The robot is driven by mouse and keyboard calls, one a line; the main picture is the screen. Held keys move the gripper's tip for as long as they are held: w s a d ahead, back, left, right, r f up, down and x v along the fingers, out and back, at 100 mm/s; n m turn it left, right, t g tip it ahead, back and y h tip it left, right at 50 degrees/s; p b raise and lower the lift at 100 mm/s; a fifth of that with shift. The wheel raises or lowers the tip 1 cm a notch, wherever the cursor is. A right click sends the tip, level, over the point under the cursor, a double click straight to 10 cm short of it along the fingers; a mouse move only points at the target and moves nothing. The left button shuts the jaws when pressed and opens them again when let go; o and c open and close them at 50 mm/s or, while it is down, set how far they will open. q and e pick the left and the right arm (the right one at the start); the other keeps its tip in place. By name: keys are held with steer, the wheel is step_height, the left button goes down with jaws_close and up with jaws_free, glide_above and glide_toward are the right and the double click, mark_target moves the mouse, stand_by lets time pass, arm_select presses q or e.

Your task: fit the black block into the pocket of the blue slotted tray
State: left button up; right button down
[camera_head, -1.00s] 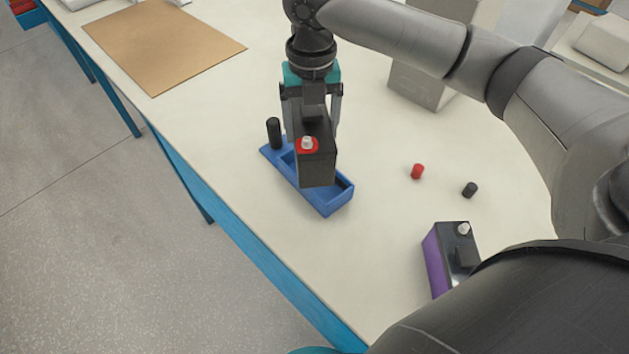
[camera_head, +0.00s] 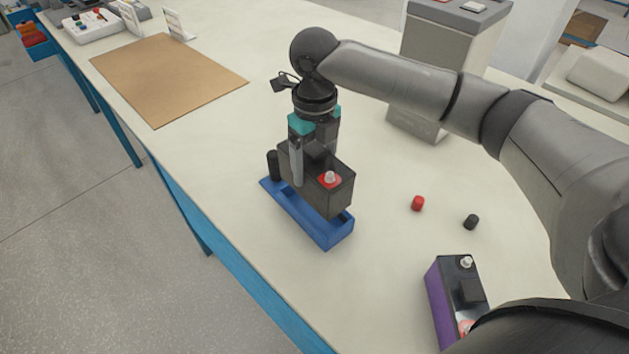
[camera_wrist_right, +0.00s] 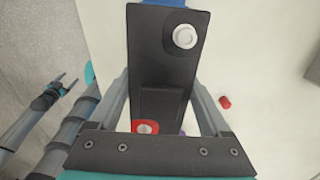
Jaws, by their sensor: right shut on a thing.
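The black block (camera_head: 318,186), with a red-ringed white post on top, is in my right gripper (camera_head: 310,168). The gripper's fingers are shut on its sides. The blue slotted tray (camera_head: 325,238) lies on the table under the block. The block's long side runs roughly along the tray. The block hides most of the pocket, and I cannot tell whether its bottom is inside or just above it. In the right wrist view the block (camera_wrist_right: 160,70) is between the fingers, with a bit of blue tray at its top end. My left gripper (camera_wrist_right: 66,82) is small at the left there, its fingers apart.
A black peg (camera_head: 273,165) stands at the tray's far end. A red cap (camera_head: 417,203) and a black cap (camera_head: 471,222) lie to the right. A purple-sided block (camera_head: 440,300) is nearer. A brown mat (camera_head: 168,78) and a grey box (camera_head: 420,120) are farther back.

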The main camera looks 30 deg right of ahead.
mark_target(314, 150)
steer(key=shift+w+f+b, duration=0.1)
steer(key=shift+f+b, duration=0.85)
steer(key=shift+f, duration=3.15)
jaws_free()
steer(key=shift+f, duration=0.25)
steer(key=shift+r, duration=0.1)
step_height(314, 150, up, 12)
steer(key=p, duration=0.2)
steer(key=shift+p, duration=0.4)
steer(key=shift+a, duration=0.15)
